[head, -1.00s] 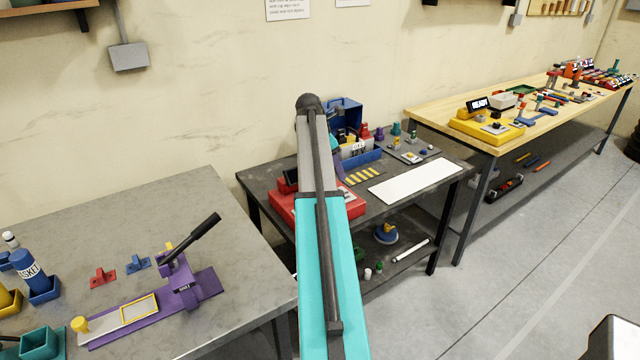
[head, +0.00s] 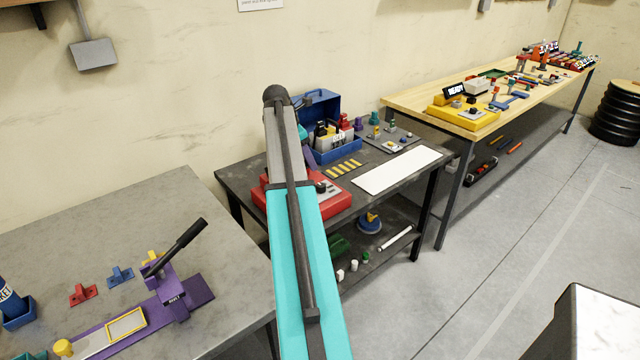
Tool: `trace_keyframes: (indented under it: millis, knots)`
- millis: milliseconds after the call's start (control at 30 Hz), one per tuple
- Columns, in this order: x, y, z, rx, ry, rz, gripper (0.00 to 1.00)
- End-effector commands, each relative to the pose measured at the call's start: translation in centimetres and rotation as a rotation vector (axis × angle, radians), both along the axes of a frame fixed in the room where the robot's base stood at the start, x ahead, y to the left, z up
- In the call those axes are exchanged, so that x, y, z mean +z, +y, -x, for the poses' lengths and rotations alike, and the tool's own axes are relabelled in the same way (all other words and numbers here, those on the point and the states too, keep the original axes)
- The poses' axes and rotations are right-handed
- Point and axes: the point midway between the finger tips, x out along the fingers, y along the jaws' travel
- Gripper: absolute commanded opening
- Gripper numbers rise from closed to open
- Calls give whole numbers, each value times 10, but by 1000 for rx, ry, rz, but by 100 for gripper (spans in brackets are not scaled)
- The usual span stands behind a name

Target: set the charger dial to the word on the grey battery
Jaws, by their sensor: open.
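A red box-shaped unit (head: 335,203) stands on the middle dark bench, partly hidden behind my arm. It has a pale top panel with a small dark knob and may be the charger; its dial setting is too small to read. Behind it, an open blue case (head: 319,112) and a blue tray (head: 340,152) hold upright grey and dark items. I cannot tell whether one of them is the grey battery, and no word is readable there. My arm crosses the middle of the view, and my gripper is not visible.
A yellow unit (head: 463,117) with a "READY" display stands on the wooden bench at right. A white board (head: 397,170) lies on the middle bench. A purple lever press (head: 168,297) sits on the grey table at left. A pale-topped block (head: 600,320) is at lower right; floor between is clear.

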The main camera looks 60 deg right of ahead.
Motion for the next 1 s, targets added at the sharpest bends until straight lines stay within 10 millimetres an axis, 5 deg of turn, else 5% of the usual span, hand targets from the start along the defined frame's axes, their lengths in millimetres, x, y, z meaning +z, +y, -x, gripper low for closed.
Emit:
trace_keyframes:
  millis: [1000]
  knots:
    - [-104,-41,20,-3,0,0,48]
